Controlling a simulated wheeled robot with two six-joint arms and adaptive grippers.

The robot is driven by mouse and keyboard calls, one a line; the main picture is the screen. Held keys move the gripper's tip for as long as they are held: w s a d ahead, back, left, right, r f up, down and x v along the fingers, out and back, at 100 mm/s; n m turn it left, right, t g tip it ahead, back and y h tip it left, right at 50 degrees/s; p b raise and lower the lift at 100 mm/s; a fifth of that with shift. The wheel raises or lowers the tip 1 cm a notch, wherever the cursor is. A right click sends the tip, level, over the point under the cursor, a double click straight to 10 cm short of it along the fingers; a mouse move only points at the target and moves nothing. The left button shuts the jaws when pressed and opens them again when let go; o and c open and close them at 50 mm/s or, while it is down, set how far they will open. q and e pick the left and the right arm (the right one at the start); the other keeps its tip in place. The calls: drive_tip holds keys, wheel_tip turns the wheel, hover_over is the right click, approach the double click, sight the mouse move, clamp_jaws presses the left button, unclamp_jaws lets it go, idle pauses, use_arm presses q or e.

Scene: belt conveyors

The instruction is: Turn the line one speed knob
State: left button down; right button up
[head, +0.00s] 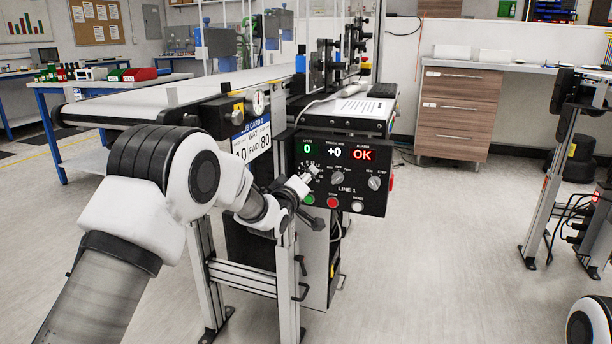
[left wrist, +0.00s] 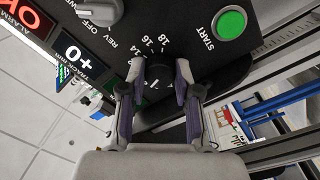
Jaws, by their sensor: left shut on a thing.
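The black LINE 1 control panel (head: 345,191) hangs at the end of the belt conveyor. The speed knob (left wrist: 157,79) is a dark round dial with a white mark. Printed numbers 14, 16 and 18 show around it in the left wrist view. My left gripper (left wrist: 160,71) has one finger on each side of this knob and is shut on it. In the head view, the left gripper (head: 305,181) reaches the panel's left part and hides most of the knob. My right gripper is not in view.
The panel shows a green 0, a white +0 and a red OK. A grey selector knob (head: 338,178) sits to the right, near another grey knob (head: 374,183). A green START button (left wrist: 229,23) is close to the gripper. Red (head: 333,202) and white (head: 357,206) buttons line the bottom.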

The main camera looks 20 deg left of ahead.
use_arm(q)
drive_tip(key=c, duration=0.8)
unclamp_jaws()
drive_tip(key=s, duration=0.8)
drive_tip(key=s+a, duration=0.1)
drive_tip(key=s, duration=0.3)
drive_tip(key=shift+f, duration=0.15)
